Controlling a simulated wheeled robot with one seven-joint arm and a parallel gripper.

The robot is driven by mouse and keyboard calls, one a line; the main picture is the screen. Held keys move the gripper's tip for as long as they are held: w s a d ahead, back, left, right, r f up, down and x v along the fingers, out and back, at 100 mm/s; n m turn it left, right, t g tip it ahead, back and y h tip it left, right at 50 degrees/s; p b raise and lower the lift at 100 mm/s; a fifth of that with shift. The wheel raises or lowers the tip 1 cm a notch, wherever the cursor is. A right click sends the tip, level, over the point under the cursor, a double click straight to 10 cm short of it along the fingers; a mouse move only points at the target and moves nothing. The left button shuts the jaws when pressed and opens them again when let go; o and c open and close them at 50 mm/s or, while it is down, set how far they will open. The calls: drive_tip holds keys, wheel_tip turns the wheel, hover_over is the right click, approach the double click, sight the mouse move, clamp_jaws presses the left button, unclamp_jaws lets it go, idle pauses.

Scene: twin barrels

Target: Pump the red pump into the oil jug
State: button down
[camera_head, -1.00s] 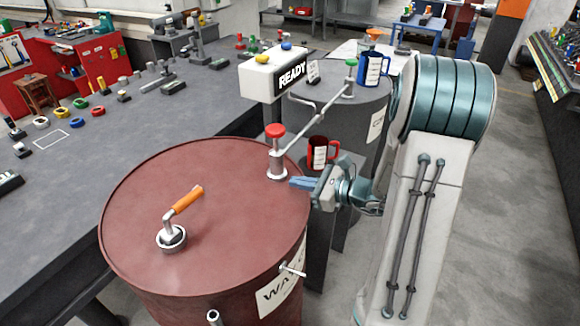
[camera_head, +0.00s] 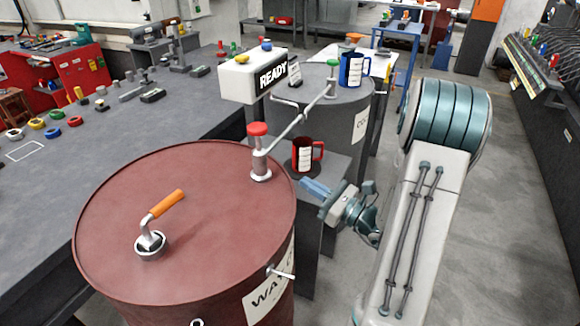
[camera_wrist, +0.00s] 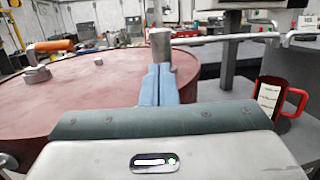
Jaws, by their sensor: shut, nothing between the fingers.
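The red pump (camera_head: 258,130) has a red knob on a silver post and stands upright at the right edge of the dark red barrel (camera_head: 190,215). Its thin spout runs right. My gripper (camera_head: 303,181) is shut and empty, right of the pump and apart from it, below knob height. In the wrist view, my blue fingers (camera_wrist: 160,72) are together, with the pump's silver post (camera_wrist: 160,45) behind their tips; the knob is out of view. A red jug (camera_head: 303,155) with a white label stands on a grey stand; it also shows in the wrist view (camera_wrist: 271,98). Its label is unreadable.
An orange-handled crank (camera_head: 160,218) sits on the red barrel. Open floor lies at right.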

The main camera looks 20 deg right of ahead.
drive_tip(key=p, duration=0.1)
approach(260, 147)
drive_tip(key=shift+w+a+f, duration=0.35)
drive_tip(key=shift+w+f, duration=0.2)
drive_tip(key=shift+w+a+f, duration=0.4)
drive_tip(key=shift+w+f, duration=0.1)
drive_tip(key=shift+w, duration=0.05)
drive_tip(key=w+r, duration=0.1)
drive_tip(key=w+a+r+p, duration=0.1)
drive_tip(key=shift+a+r, duration=0.2)
drive_tip(key=shift+r, duration=0.1)
drive_tip(key=shift+w+a+r, duration=0.2)
drive_tip(key=shift+w+r, duration=0.15)
wheel_tip(260, 147, up, 4)
drive_tip(key=shift+f+p, duration=0.15)
drive_tip(key=shift+p, duration=1.1)
